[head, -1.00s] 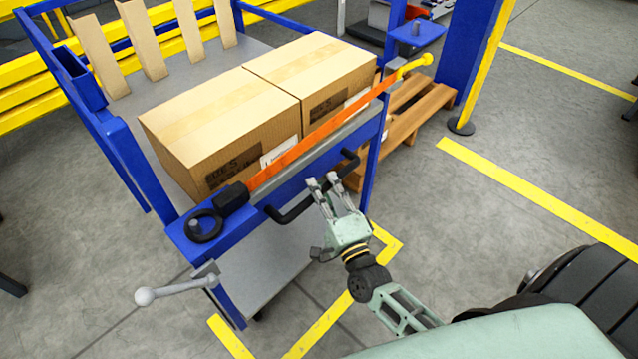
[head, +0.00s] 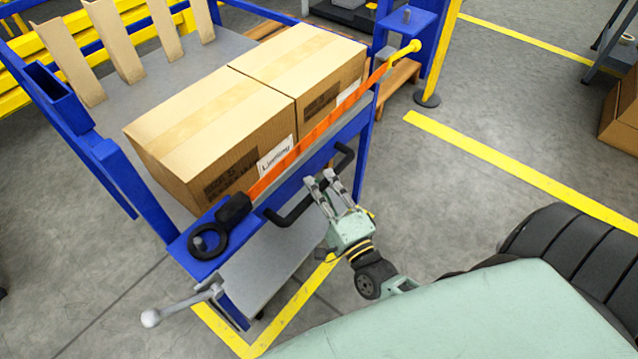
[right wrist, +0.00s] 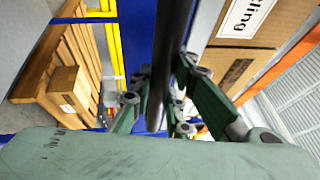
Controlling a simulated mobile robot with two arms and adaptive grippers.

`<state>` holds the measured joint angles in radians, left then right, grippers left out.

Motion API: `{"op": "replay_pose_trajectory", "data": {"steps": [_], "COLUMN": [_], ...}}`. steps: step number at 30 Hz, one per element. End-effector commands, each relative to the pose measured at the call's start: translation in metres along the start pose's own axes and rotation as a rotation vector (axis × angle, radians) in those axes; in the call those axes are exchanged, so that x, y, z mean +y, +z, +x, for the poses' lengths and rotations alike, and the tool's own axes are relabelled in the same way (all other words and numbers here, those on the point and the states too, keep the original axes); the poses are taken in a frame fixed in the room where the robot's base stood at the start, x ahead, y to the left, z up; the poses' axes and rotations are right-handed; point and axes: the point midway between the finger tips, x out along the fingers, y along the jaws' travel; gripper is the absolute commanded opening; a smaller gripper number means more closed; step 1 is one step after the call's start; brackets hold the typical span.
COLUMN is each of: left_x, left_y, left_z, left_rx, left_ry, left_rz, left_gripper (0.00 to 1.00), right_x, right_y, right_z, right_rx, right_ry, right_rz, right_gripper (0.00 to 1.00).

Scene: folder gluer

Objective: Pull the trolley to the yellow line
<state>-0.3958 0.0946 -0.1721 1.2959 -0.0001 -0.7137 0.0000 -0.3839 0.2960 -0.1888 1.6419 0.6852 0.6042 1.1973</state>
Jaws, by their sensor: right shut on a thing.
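The trolley (head: 120,178) has a blue frame and grey decks and stands left of centre in the head view. Its black handle (head: 285,217) juts from the near side. My right gripper (head: 323,181) is shut on this handle; in the right wrist view the dark bar (right wrist: 159,70) runs between the fingers. A long yellow floor line (head: 520,169) runs to the right of the trolley, with bare floor between. Another yellow marking (head: 290,312) forms a corner at the trolley's near end, partly hidden by it. My left gripper is not in view.
Two cardboard boxes (head: 210,128) ride on the trolley behind an orange strap (head: 322,131). A lever with a grey knob (head: 151,317) sticks out at its near left. A blue post (head: 432,60) and a pallet (head: 398,82) stand behind it. Brown boxes (head: 622,112) stand far right.

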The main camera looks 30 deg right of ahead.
Motion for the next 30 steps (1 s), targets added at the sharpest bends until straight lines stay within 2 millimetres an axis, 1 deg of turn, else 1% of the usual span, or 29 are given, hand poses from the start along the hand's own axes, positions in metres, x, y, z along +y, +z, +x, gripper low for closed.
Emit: {"op": "replay_pose_trajectory", "data": {"steps": [1, 10, 11, 17, 26, 30], "left_x": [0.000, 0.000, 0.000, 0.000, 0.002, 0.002], "left_y": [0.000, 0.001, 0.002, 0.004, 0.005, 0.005], "left_z": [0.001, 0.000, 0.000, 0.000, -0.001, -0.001], "left_rx": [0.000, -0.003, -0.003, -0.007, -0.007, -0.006], "left_ry": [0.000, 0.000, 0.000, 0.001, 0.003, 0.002], "left_rz": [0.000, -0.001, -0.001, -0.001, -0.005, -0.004], "left_gripper": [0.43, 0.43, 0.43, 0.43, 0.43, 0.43], "right_x": [0.002, 0.003, 0.003, 0.002, 0.001, 0.001], "right_y": [0.001, 0.001, 0.001, 0.000, 0.000, 0.000], "right_z": [-0.002, -0.002, -0.002, -0.001, -0.001, -0.012], "right_rx": [-0.001, -0.001, -0.001, -0.001, -0.001, -0.001], "right_ry": [0.007, 0.007, 0.007, 0.004, 0.002, 0.004], "right_rz": [0.008, 0.007, 0.007, 0.003, 0.001, 0.001], "right_gripper": [0.00, 0.00, 0.18, 0.35, 0.35, 0.35]}}
